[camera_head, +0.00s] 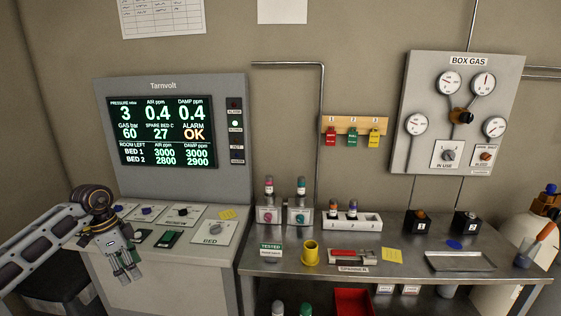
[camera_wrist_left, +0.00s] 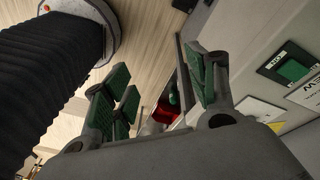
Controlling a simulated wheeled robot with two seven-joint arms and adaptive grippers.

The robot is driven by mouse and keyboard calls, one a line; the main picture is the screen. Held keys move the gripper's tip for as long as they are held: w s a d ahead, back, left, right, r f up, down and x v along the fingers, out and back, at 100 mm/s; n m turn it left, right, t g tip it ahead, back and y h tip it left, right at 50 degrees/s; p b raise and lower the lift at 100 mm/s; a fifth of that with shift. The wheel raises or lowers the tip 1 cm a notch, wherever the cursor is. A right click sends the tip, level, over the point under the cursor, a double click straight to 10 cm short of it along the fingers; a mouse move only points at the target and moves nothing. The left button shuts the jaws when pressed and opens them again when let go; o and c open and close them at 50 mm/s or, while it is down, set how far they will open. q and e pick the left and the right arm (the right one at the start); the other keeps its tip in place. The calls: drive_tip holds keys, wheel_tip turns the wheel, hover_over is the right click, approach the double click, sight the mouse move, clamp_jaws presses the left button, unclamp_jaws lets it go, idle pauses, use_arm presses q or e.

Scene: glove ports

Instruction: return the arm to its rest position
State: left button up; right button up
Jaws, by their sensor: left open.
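My left gripper (camera_head: 128,278) hangs at the lower left in the head view, in front of the grey console (camera_head: 234,262). Its arm comes in from the left edge. In the left wrist view the gripper (camera_wrist_left: 165,92) has its green-padded fingers spread apart with nothing between them. It touches nothing that I can see. My right gripper is not in either view.
The console's sloped panel has knobs and a green switch (camera_head: 168,239) near my gripper. A screen (camera_head: 165,133) stands behind it.

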use_arm(q)
drive_tip(key=w+d+f+m+t+h, duration=0.1)
drive_tip(key=w+d+f+t+h, duration=0.15)
drive_tip(key=d+f+h, duration=0.4)
drive_tip(key=w+d+f+m+t+h, duration=0.2)
drive_tip(key=w+d+f+h, duration=0.2)
drive_tip(key=d+f, duration=0.5)
drive_tip(key=s+a+f+n+t+y, duration=0.2)
drive_tip(key=f+n+t+y, duration=0.15)
drive_tip(key=f, duration=0.85)
drive_tip(key=s+a+f+n+t+y, duration=0.15)
drive_tip(key=f+n+t, duration=0.3)
drive_tip(key=f, duration=0.75)
drive_tip(key=s+a+f+n+g+y, duration=0.2)
drive_tip(key=s+f+n+g+y, duration=0.4)
drive_tip(key=s+f, duration=1.7)
drive_tip(key=s+d+f+g, duration=0.2)
drive_tip(key=s+f, duration=0.1)
drive_tip(key=s, duration=0.6)
drive_tip(key=s+d+f+m+g+y, duration=0.1)
drive_tip(key=s+d+f, duration=0.1)
drive_tip(key=s, duration=0.8)
drive_tip(key=s+d+f+m+g, duration=0.1)
drive_tip(key=s+f, duration=0.3)
drive_tip(key=s, duration=0.6)
drive_tip(key=shift+d+f+g, duration=0.15)
drive_tip(key=shift+d+g, duration=0.55)
drive_tip(key=shift+g, duration=0.15)
drive_tip(key=shift+y, duration=0.25)
